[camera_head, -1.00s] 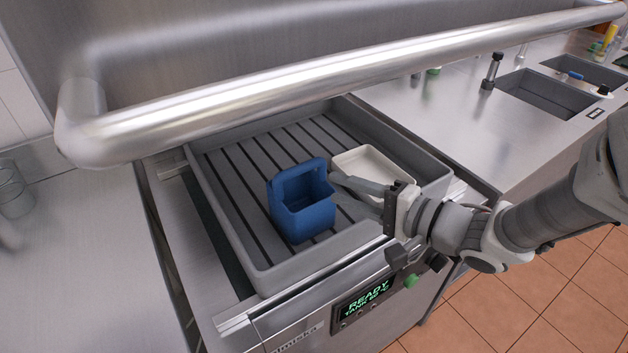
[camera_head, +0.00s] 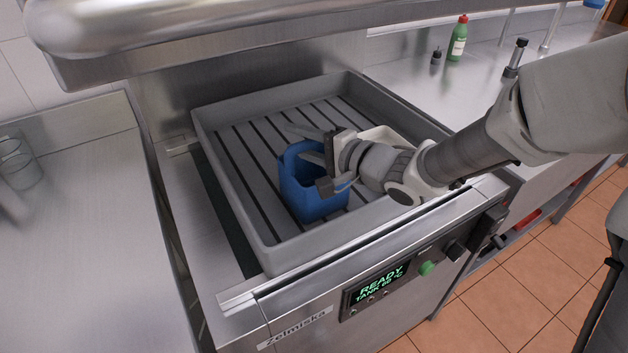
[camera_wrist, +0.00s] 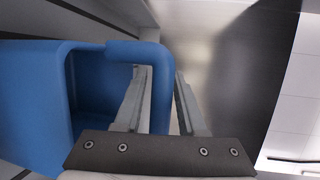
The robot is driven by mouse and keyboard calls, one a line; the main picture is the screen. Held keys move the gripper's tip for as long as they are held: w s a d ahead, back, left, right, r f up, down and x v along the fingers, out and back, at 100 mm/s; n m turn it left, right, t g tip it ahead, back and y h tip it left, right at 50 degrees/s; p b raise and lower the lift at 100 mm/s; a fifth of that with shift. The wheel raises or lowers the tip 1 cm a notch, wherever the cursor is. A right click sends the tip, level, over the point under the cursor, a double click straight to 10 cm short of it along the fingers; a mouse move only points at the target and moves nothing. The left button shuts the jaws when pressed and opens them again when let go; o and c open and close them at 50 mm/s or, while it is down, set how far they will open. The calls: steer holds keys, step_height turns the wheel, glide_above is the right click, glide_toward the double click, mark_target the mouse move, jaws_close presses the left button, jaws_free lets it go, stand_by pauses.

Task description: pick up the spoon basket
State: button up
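The blue spoon basket (camera_head: 318,203) stands upright on the slatted floor of the grey tray in the head view. It also fills the left of the wrist view (camera_wrist: 32,100), with its open mouth showing. My gripper (camera_head: 298,142) is at the basket's upper rim, and its fingers are apart. Firm contact on both sides does not show. My wrist hides part of the basket's right side.
A metal hood edge (camera_head: 240,38) hangs above the back. The left counter (camera_head: 75,230) is mostly clear.

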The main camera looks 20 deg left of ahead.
steer(key=shift+a, duration=0.1)
jaws_close()
stand_by(1.4)
